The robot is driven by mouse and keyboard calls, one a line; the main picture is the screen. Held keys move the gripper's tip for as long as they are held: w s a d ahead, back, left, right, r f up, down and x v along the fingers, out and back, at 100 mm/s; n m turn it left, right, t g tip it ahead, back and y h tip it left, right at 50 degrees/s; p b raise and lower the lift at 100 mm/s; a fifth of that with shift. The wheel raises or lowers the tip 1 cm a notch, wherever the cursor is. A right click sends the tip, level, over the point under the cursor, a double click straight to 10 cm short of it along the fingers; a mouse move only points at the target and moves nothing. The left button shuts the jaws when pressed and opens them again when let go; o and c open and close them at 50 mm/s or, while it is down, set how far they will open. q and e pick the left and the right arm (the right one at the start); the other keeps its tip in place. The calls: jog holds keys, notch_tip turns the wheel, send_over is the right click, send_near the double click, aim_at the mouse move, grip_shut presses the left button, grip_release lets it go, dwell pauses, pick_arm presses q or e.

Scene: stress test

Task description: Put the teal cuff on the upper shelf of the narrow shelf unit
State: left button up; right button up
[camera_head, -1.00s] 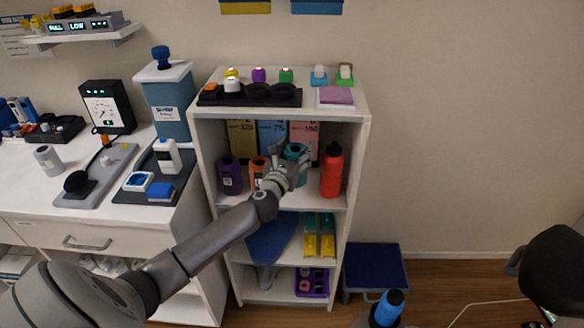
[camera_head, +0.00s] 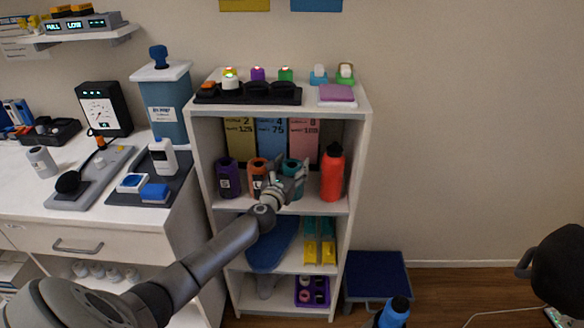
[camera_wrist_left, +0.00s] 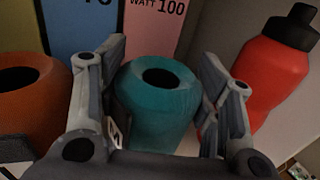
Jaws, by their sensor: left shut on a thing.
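The teal cuff (camera_head: 293,166) is inside the upper compartment of the narrow white shelf unit (camera_head: 200,160), between the orange cuff (camera_head: 257,166) and the red bottle (camera_head: 332,174). My left gripper (camera_head: 290,182) is shut on it, reaching in from the front. In the left wrist view the teal cuff (camera_wrist_left: 157,108) stands about upright between the two fingers (camera_wrist_left: 160,110), its round hole facing up. Its bottom is hidden, so I cannot tell whether it touches the shelf board. My right gripper is not in view.
A purple cuff (camera_head: 229,178) stands at the compartment's left. Labelled panels (camera_head: 272,139) stand behind the row. The red bottle (camera_wrist_left: 272,88) is close to the right finger. A white counter (camera_head: 90,205) adjoins on the left; a blue step stool (camera_head: 378,272) stands to the right.

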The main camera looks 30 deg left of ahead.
pick_arm(q)
jog(key=o, duration=1.1)
jog(key=shift+f, duration=0.15)
jog(key=shift+o, duration=0.2)
jog(key=shift+r, duration=0.25)
jog(key=shift+s+f, duration=0.1)
jog(key=shift+s, duration=0.15)
jog(key=p+v, duration=0.1)
jog(key=v, duration=1)
jog(key=shift+s+d, duration=0.15)
jog(key=shift+s, duration=0.1)
jog(key=shift+f, duration=0.1)
